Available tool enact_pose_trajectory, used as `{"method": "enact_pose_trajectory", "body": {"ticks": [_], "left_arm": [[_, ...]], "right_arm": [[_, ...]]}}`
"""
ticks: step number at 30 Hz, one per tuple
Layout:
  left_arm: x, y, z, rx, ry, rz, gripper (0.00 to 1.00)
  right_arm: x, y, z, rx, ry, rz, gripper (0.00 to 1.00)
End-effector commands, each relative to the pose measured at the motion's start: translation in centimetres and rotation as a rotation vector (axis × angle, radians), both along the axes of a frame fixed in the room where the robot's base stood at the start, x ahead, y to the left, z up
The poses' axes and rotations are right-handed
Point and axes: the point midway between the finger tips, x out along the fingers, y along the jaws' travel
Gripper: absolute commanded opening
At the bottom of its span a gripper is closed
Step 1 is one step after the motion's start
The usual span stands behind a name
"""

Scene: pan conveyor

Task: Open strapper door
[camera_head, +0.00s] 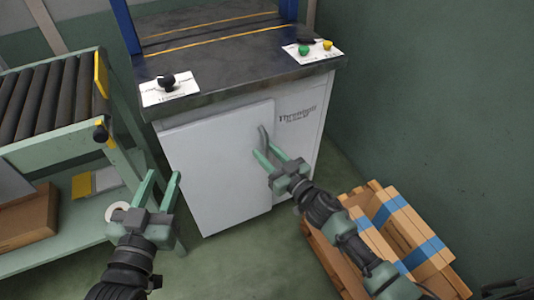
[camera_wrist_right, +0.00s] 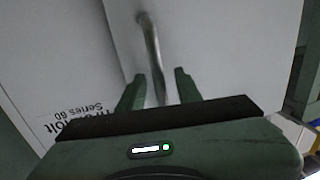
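The strapper (camera_head: 300,133) is a white cabinet with a dark top. Its white door (camera_head: 205,170) covers most of the front and looks shut or nearly so; a small gap cannot be ruled out. A curved grey handle (camera_head: 263,135) sits near the door's upper right edge; it also shows in the right wrist view (camera_wrist_right: 152,45). My right gripper (camera_head: 264,151) is at the handle, open, with the handle's lower end between its fingers (camera_wrist_right: 159,85). Whether they touch it cannot be told. My left gripper (camera_head: 163,175) is open and empty, left of the door.
A green roller conveyor (camera_head: 50,140) stands at the left, with a cardboard box (camera_head: 32,222) and a tape roll (camera_head: 117,212) on its lower shelf. The floor before the door is clear.

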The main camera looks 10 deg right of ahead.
Motion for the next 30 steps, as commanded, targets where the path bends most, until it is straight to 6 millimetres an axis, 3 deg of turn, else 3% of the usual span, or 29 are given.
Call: {"method": "enact_pose_trajectory", "body": {"ticks": [2, 3, 6, 30], "left_arm": [[0.01, 0.00, 0.00, 0.000, 0.001, 0.000, 0.36], [0.00, 0.00, -0.01, 0.000, 0.001, 0.000, 0.36], [0.00, 0.00, -0.02, 0.000, 0.001, 0.000, 0.36], [-0.01, -0.01, -0.05, 0.000, 0.003, 0.000, 0.36]], "right_arm": [[-0.01, 0.00, 0.00, 0.000, 0.000, 0.000, 0.34], [-0.02, -0.01, 0.00, 0.000, 0.000, 0.000, 0.29], [-0.03, -0.01, 0.00, 0.000, 0.000, 0.000, 0.01], [-0.04, -0.04, -0.04, -0.001, 0.000, 0.000, 0.00]]}}
